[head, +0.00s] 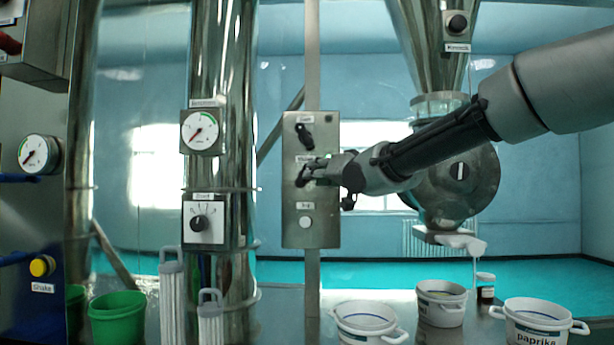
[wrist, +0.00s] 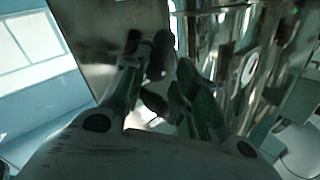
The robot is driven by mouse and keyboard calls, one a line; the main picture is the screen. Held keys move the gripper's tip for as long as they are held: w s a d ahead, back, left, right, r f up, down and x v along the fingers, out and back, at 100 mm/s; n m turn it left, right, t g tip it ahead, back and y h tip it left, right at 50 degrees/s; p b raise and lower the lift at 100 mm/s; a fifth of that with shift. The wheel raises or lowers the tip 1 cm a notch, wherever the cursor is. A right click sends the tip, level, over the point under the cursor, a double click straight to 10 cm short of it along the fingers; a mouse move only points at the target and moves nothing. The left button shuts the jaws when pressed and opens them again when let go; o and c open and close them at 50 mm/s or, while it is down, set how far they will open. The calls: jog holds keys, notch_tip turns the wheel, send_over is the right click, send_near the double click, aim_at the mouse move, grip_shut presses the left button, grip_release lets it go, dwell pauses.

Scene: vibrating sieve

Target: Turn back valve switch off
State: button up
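A steel control panel (head: 325,215) stands upright on a post in the middle of the head view. It has a black rotary switch (head: 304,137) at the top and a pale round button (head: 305,222) low down. My gripper (head: 308,173) reaches in from the right to the panel's middle switch, mostly hidden behind the fingers; its label is only partly readable. In the wrist view my gripper (wrist: 160,65) has its two fingers apart, with a dark knob (wrist: 160,52) between the tips. I cannot tell whether they press on it.
Left of the panel, a steel column carries a gauge (head: 201,131) and a dial box (head: 203,222). A steel valve body (head: 460,190) under a hopper hangs behind my arm. White tubs (head: 442,303) and a green bucket (head: 117,318) stand below.

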jog(key=x, duration=0.6)
jog(key=shift+w+a, duration=0.2)
jog(key=shift+w, duration=0.05)
jog(key=shift+f, duration=0.1)
jog(key=shift+c, duration=0.4)
grip_shut()
